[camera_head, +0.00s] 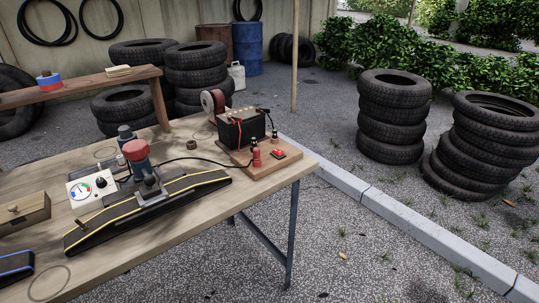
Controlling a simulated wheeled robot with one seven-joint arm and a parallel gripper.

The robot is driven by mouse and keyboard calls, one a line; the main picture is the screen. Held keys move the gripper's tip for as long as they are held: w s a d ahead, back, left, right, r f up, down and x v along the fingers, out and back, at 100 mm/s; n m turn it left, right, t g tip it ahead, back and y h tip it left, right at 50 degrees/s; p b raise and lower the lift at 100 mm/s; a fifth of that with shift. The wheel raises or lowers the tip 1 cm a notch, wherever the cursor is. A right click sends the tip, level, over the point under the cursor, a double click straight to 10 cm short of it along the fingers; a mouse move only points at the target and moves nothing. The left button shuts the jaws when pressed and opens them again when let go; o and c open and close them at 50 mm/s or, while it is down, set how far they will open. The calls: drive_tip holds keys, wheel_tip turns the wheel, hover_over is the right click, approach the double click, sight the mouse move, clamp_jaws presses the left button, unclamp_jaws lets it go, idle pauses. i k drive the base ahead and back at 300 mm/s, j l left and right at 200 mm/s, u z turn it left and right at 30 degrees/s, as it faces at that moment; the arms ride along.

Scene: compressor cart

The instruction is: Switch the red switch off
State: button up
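A small red switch (279,154) in a dark housing sits on a wooden board (290,165) at the right end of the workbench. Its on or off position is too small to tell. A red terminal post (257,159) stands just left of the switch, and a dark post with a red base (275,137) stands behind it. A black battery-like box (240,129) with red and black leads is on the same board. My gripper is not in view.
On the workbench (190,224) are a red-topped device (136,151), a black ramp with yellow lines (190,186), a white gauge box (88,187) and a wooden box (24,214). A wooden pole (295,60) rises behind. Tire stacks (393,115) stand right; gravel right of the bench is open.

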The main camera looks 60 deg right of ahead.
sight(276, 152)
drive_tip(key=k+l+u, duration=0.15)
drive_tip(key=k+l, duration=0.2)
drive_tip(key=l, duration=0.4)
drive_tip(key=k+l+u, duration=0.15)
drive_tip(key=k+l, duration=0.25)
drive_tip(key=l, duration=0.25)
drive_tip(key=k+l+u, duration=0.15)
drive_tip(key=k+l, duration=0.3)
drive_tip(key=l, duration=0.2)
drive_tip(key=k+l+u, duration=0.15)
drive_tip(key=k+l, duration=0.35)
drive_tip(key=l, duration=0.1)
